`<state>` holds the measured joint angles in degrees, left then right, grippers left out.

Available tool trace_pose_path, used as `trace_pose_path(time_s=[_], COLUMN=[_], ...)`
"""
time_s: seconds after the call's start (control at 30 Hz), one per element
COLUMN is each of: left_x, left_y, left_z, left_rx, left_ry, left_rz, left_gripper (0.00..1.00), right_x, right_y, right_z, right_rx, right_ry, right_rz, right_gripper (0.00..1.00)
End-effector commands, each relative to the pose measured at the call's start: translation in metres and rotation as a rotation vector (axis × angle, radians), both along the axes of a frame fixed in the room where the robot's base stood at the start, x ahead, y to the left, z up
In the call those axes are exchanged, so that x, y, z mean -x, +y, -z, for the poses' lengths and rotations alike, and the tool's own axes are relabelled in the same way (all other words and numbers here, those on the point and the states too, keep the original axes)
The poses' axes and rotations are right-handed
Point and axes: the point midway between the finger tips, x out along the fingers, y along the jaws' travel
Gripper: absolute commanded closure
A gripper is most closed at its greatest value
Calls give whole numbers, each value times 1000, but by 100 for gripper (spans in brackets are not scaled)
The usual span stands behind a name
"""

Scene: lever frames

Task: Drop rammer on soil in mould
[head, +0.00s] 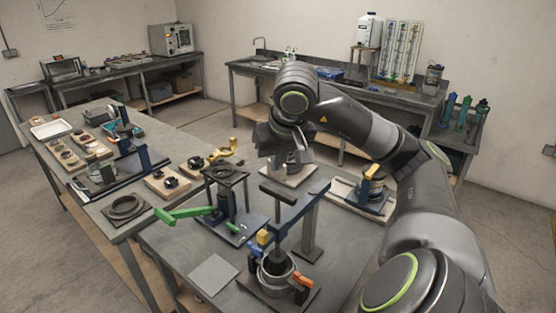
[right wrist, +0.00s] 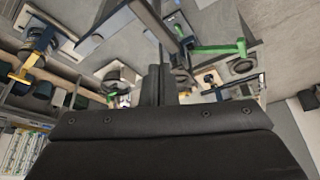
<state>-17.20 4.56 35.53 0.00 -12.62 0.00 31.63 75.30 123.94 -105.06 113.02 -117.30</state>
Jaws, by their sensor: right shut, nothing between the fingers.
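A round metal mould (head: 275,278) stands on a dark base plate at the front of the near table. Orange clamps show on its right side, and blue and yellow parts at its upper left. A dark rod, seemingly the rammer (head: 277,225), stands upright above it under a frame with a flat top bar (head: 284,192). Soil inside the mould cannot be made out. My right gripper (head: 268,150) is behind and above this frame, apart from it; its fingers are hard to see there. In the right wrist view its fingers (right wrist: 160,85) are together and empty. My left gripper is not in view.
A stand with a green lever (head: 182,213) is left of the mould, and a grey square plate (head: 213,274) lies at the front. Another device on a board (head: 368,190) stands at right. The left table (head: 125,228) holds several fixtures.

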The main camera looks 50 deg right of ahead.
Motion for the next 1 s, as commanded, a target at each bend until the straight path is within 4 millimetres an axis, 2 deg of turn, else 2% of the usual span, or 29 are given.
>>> trace_pose_path(time_s=[0.53, 0.97, 1.0], left_x=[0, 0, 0], left_y=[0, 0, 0], left_z=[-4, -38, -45], left_rx=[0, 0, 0], left_ry=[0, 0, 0], left_rz=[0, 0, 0], left_gripper=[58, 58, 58], right_x=[0, 0, 0], right_y=[0, 0, 0], right_z=[-5, -55, -62], right_rx=[1, 0, 0], right_ry=[-2, -2, -1], right_rz=[0, 0, 0], right_gripper=[100, 100, 100])
